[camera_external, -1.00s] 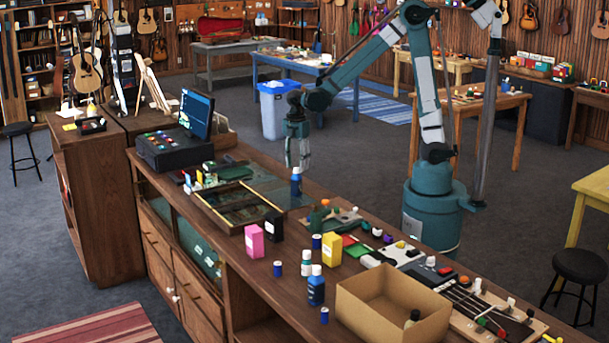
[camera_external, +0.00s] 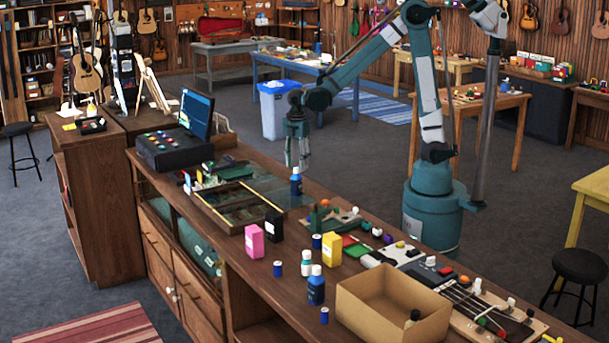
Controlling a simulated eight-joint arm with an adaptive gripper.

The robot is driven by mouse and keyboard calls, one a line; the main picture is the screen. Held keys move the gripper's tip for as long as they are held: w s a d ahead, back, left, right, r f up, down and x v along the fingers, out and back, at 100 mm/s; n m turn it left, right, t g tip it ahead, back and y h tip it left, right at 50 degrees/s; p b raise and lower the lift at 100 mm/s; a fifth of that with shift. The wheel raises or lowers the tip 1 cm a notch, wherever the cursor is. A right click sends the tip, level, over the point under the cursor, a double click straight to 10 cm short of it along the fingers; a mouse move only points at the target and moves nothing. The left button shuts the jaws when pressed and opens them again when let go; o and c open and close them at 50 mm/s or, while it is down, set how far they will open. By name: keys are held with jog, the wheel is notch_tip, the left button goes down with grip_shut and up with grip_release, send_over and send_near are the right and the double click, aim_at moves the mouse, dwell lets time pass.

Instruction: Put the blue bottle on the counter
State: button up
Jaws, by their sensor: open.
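A blue bottle (camera_external: 296,186) stands upright on the wooden counter (camera_external: 240,272), at its far edge beside the glass-topped display section. My gripper (camera_external: 298,164) is open and points down just above this bottle; its fingertips are at or very near the bottle's top, and I cannot tell whether they touch it. A second blue bottle (camera_external: 316,290) with a white cap stands upright near the counter's front edge, left of the cardboard box.
An open cardboard box (camera_external: 362,317) stands on the counter. A pink box (camera_external: 254,241), a black box (camera_external: 273,227), a yellow box (camera_external: 331,250) and small jars stand nearby. A monitor (camera_external: 197,113) stands at the far left end. A fretboard (camera_external: 485,308) lies at right.

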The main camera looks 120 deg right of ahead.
jog(key=w+a+r+m+t, duration=0.1)
jog(key=a+r, duration=0.3)
jog(key=a, duration=0.3)
jog(key=w+a+r+t+h, duration=0.1)
jog(key=a+r, duration=0.2)
jog(key=a, duration=0.5)
jog(key=w+a+r+m+t, duration=0.1)
jog(key=w+a+r, duration=0.1)
jog(key=a+r, duration=0.35)
jog(key=s+a+r+m+t, duration=0.1)
jog(key=s+a+t, duration=0.1)
jog(key=a, duration=0.9)
jog(key=s+a+r+m+t+y, duration=0.1)
jog(key=s+a, duration=0.4)
jog(key=a, duration=0.5)
jog(key=shift+s+a+r+t, duration=0.2)
jog(key=shift+a+t, duration=0.15)
jog(key=shift+t, duration=0.25)
jog(key=shift+o, duration=0.5)
jog(key=shift+w+m, duration=0.1)
jog(key=shift+m, duration=0.2)
